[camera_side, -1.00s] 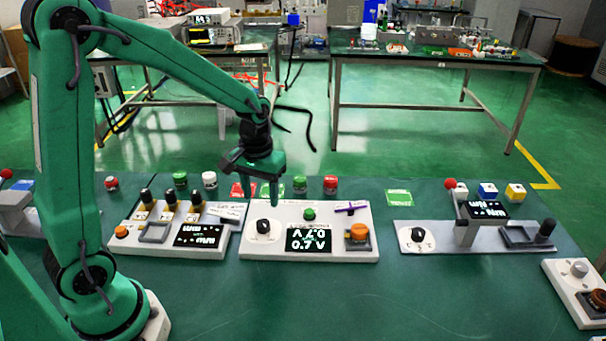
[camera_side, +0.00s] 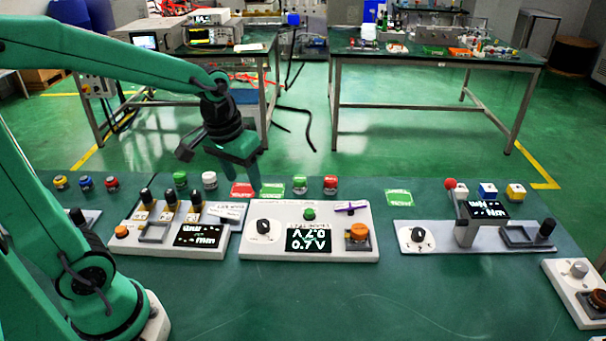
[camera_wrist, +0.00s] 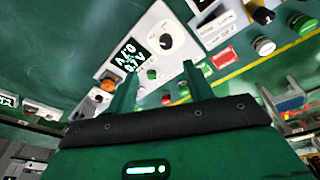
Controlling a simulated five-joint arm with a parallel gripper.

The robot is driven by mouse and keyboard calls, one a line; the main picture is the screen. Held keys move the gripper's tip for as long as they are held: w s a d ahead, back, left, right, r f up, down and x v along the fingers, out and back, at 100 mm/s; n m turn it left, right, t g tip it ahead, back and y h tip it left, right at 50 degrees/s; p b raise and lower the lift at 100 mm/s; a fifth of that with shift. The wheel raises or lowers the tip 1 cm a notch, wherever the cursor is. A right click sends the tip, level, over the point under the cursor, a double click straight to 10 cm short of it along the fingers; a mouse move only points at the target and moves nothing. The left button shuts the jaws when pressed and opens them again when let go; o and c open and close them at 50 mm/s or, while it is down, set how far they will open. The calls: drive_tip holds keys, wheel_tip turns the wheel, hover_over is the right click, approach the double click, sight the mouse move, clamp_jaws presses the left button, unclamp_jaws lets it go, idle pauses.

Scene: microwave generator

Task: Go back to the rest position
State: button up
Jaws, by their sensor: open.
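My gripper (camera_side: 246,178) is green and hangs at the back left of the microwave generator panel (camera_side: 280,246), apart from it and above the table. Its two fingers are open with nothing between them, and they also show in the wrist view (camera_wrist: 158,88). The panel is white, with a black knob (camera_side: 264,227), a green button (camera_side: 309,214), a display reading 0.7 V (camera_side: 309,239), an orange knob (camera_side: 358,232) and a purple switch (camera_side: 350,210). In the wrist view the panel's display (camera_wrist: 129,54) lies left of the fingers.
A panel with several black-capped posts (camera_side: 169,200) stands at the left. A grey stand with a small screen (camera_side: 484,210) is at the right. Colored caps and red and green cards (camera_side: 398,197) line the table's back. The front of the table (camera_side: 330,300) is clear.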

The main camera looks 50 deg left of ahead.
drive_tip(key=s+d+r+m+t, duration=0.1)
drive_tip(key=s+r+m+t, duration=0.1)
drive_tip(key=s+r, duration=0.3)
drive_tip(key=shift+s+d+r+m+t, duration=0.2)
drive_tip(key=shift+s+d+m+t, duration=0.3)
drive_tip(key=shift+s, duration=1.65)
drive_tip(key=shift+a, duration=0.1)
